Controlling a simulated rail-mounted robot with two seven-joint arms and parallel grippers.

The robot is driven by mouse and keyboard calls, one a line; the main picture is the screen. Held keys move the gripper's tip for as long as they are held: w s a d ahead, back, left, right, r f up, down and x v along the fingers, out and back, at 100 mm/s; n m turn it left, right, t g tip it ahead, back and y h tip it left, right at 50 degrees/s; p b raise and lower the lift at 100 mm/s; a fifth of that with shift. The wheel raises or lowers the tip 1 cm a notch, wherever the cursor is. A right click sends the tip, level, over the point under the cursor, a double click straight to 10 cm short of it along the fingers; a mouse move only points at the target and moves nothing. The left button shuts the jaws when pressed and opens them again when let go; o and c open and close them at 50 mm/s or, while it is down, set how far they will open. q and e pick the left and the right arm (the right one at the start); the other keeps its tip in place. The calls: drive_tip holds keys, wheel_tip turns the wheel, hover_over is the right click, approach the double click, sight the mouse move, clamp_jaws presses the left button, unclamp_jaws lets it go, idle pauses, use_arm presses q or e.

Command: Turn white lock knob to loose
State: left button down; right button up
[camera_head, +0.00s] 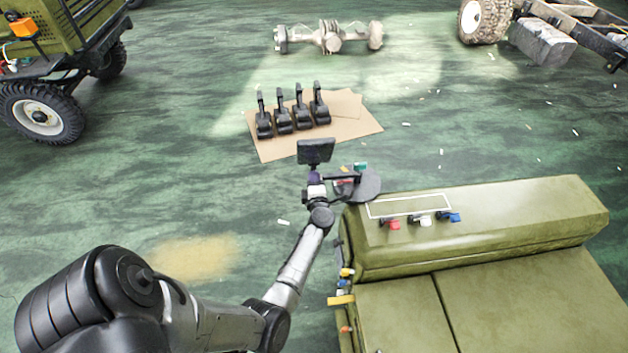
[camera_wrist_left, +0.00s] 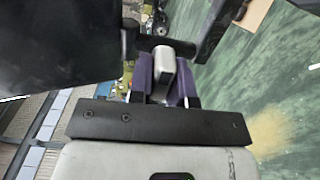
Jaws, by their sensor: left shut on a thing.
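A small white knob (camera_head: 421,219) sits between a red knob (camera_head: 393,224) and a blue knob (camera_head: 450,217) on the olive green housing. I cannot tell whether it is the white lock knob. My left gripper (camera_head: 315,178) is beyond the housing's left end, close to a dark flat screen (camera_head: 316,150) and a dark round disc (camera_head: 360,186). In the left wrist view, its purple fingers are around a pale grey piece (camera_wrist_left: 164,64), and the gripper is shut on it. Whether this piece is the lock knob is unclear. My right gripper is out of view.
Several black lever units (camera_head: 283,121) stand on cardboard (camera_head: 346,130) on the green floor. An axle (camera_head: 329,38) lies at the back. A wheeled chassis stands at the back left and another at the back right. Open floor lies left of my arm.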

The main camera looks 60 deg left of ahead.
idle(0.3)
use_arm(q)
drive_tip(key=c, duration=1.1)
unclamp_jaws()
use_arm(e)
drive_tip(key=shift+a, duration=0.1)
